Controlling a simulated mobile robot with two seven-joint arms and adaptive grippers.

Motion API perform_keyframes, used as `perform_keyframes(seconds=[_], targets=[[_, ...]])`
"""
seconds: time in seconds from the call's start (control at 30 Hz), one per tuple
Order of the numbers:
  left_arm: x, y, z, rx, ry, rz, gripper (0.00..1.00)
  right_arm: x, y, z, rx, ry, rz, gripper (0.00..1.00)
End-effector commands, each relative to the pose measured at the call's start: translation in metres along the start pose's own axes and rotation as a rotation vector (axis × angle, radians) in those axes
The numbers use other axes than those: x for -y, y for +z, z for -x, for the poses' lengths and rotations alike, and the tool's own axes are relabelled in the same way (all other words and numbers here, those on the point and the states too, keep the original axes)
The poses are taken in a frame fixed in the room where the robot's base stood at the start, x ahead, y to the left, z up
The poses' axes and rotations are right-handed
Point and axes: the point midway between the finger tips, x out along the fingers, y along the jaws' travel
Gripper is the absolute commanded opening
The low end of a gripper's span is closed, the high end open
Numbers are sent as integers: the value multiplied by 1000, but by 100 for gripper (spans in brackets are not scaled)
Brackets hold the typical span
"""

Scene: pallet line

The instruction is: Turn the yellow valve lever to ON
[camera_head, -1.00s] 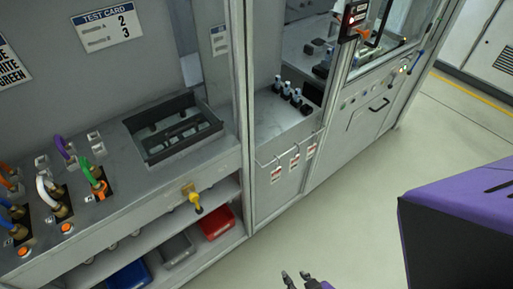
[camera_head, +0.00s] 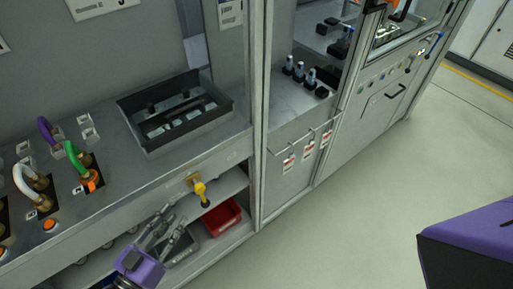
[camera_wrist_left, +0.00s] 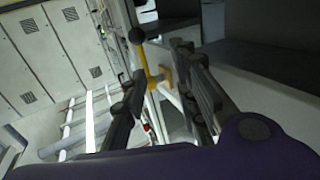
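The yellow valve lever (camera_head: 199,190) is on the front face of the bench, below the black tray. It points down and outward from its mount and ends in a dark knob. My left gripper (camera_head: 177,216) is open and empty, just below and left of the lever. In the left wrist view the lever (camera_wrist_left: 149,65) shows beyond and between the spread fingers (camera_wrist_left: 160,62), with its black ball knob at the upper left. The fingers look apart from it. No ON marking is readable. My right gripper is not in view.
A red bin (camera_head: 222,217) and a grey bin (camera_head: 180,250) are on the shelf below the lever. A black tray (camera_head: 135,103) and plugged cables (camera_head: 74,157) are on the bench top. A cabinet frame post (camera_head: 259,120) rises right of the lever. Open floor (camera_head: 350,225) lies at right.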

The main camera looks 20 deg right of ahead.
Motion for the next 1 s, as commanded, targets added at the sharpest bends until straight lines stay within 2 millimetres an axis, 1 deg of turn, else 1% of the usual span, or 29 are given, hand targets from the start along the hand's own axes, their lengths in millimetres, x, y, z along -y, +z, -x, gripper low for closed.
perform_keyframes(seconds=[0.03, 0.1, 0.23, 0.37, 0.6, 0.7, 0.83, 1.0], targets=[[-2, 3, -9, -5, 81, -10, 27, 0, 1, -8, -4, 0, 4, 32], [-5, 1, -17, -7, 166, -15, 27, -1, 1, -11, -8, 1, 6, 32], [-9, -2, -24, -1, 249, -17, 27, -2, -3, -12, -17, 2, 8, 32], [-12, -5, -35, -3, 261, -16, 27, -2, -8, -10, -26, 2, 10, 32], [-22, -7, -73, -6, 258, -16, 27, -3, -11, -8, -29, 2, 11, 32], [-24, -6, -86, -5, 256, -16, 27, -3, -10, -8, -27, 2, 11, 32], [-28, -5, -96, -4, 256, -15, 27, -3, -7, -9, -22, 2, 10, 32], [-28, -5, -99, -3, 256, -15, 27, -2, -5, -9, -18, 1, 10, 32]])
